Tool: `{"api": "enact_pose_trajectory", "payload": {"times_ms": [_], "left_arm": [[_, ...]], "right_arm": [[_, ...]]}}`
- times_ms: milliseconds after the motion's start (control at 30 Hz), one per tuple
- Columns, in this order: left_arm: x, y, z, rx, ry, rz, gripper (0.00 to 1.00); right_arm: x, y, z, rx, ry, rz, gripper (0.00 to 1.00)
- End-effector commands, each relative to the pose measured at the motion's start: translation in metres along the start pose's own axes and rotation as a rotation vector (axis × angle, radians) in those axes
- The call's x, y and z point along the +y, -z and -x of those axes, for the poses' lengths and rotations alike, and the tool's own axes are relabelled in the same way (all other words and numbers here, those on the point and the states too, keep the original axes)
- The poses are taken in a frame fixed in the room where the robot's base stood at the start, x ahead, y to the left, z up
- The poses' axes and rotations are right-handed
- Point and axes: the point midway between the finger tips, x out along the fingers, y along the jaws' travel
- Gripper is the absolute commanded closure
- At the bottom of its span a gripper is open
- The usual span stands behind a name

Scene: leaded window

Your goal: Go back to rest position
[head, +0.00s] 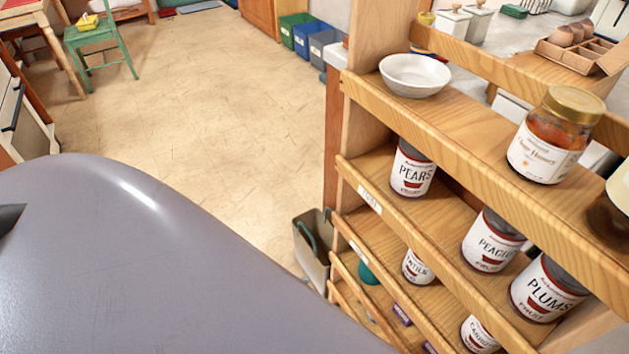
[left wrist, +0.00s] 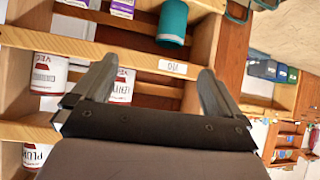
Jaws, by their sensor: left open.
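My left gripper (left wrist: 155,85) shows in the left wrist view with its two fingers spread wide and nothing between them. It faces the wooden shelf rack (left wrist: 130,57); a small white label (left wrist: 172,67) on a shelf rail and a teal container (left wrist: 172,24) appear beyond the fingers. White-labelled cans (left wrist: 48,74) stand on the shelves to the left of the fingers, and another can (left wrist: 123,87) is partly hidden behind the left finger. I cannot tell whether the fingers touch the rack. My right gripper is in neither view.
In the head view, the rack holds a white bowl (head: 415,76), a honey jar (head: 552,138), a pears can (head: 411,168), a peaches can (head: 492,241) and a plums can (head: 546,288). A grey bin (head: 311,246) stands beside it. The floor (head: 210,110) is clear toward a green chair (head: 97,38).

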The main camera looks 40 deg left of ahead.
Motion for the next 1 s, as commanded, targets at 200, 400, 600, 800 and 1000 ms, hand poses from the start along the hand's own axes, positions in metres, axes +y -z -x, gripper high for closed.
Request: {"api": "enact_pose_trajectory", "payload": {"times_ms": [200,400,600,800,1000], "left_arm": [[0.0,0.009,0.007,0.0,0.0,-0.001,0.0],[-0.002,0.034,0.028,0.003,0.007,-0.007,0.0],[-0.004,0.057,0.046,0.011,0.016,-0.015,0.0],[-0.006,0.051,0.045,0.005,0.019,-0.018,0.0],[-0.005,0.049,0.044,0.001,0.02,-0.017,0.0]], "right_arm": [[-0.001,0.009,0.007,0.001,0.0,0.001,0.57],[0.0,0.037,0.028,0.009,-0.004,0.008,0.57],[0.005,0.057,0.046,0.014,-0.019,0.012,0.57],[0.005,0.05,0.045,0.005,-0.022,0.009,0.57],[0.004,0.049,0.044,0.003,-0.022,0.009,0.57]]}}
